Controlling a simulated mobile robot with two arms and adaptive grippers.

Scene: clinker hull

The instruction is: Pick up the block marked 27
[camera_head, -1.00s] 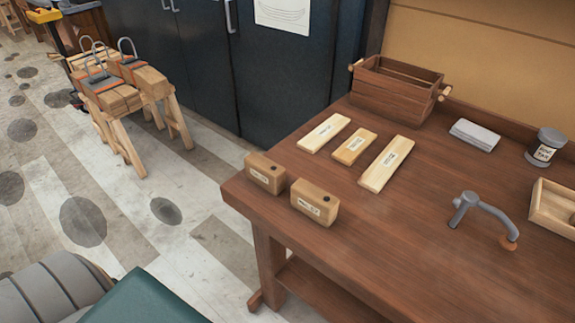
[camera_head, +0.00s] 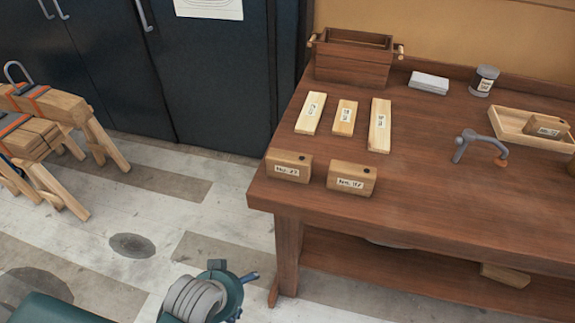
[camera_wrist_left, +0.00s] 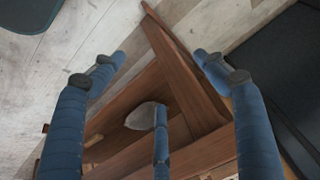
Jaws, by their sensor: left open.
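Two wooden blocks with a dark round spot and a white label stand near the front left corner of the workbench (camera_head: 440,215): a left block (camera_head: 277,165) and a right block (camera_head: 341,177). A third labelled block (camera_head: 545,125) sits in a shallow wooden tray (camera_head: 510,126) at the right. The labels are too small to read surely, so I cannot tell which one is 27. My left gripper (camera_head: 236,272) is low, left of the bench leg and apart from the blocks. In the left wrist view its blue fingers (camera_wrist_left: 160,62) are spread and empty. My right gripper is out of view.
Three labelled light boards (camera_head: 345,118) lie behind the blocks, before a wooden crate (camera_head: 350,68). A grey folded cloth (camera_head: 428,83), a can (camera_head: 484,80) and a metal clamp (camera_head: 478,146) are further right. Sawhorses (camera_head: 50,125) stand left. The bench between blocks and clamp is bare.

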